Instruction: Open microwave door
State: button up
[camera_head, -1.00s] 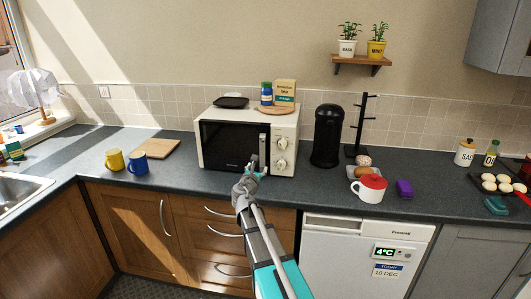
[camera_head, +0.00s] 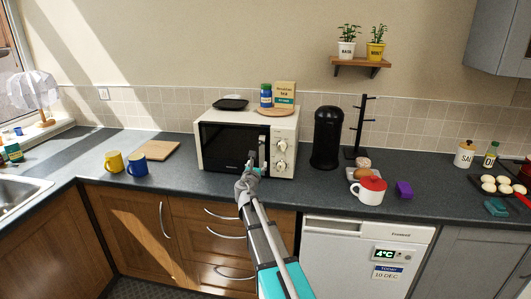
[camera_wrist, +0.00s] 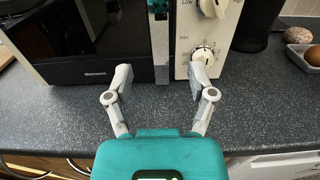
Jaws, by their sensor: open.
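The cream microwave (camera_head: 283,135) stands on the dark counter, with its dark-windowed door (camera_head: 230,143) shut. Two round knobs show on its right panel, and the wrist view shows the lower knob (camera_wrist: 203,55) close up. The upright metallic door handle (camera_wrist: 160,38) runs between window and panel; it also shows in the head view (camera_head: 263,146). My gripper (camera_wrist: 161,80) is open and empty, in front of the microwave's lower front. Its left finger is near the door's lower right corner and its right finger is below the lower knob. I see no clear contact with the handle.
A dark tray (camera_head: 231,103), a blue jar (camera_head: 266,95) and a tea box (camera_head: 284,93) are on top of the microwave. A black bin (camera_head: 326,137) stands close on its right. Blue (camera_head: 137,163) and yellow (camera_head: 114,160) mugs stand left. Counter directly before the door is clear.

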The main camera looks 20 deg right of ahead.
aim_at(262, 152)
jog(key=x, duration=1.1)
jog(key=shift+s, duration=0.1)
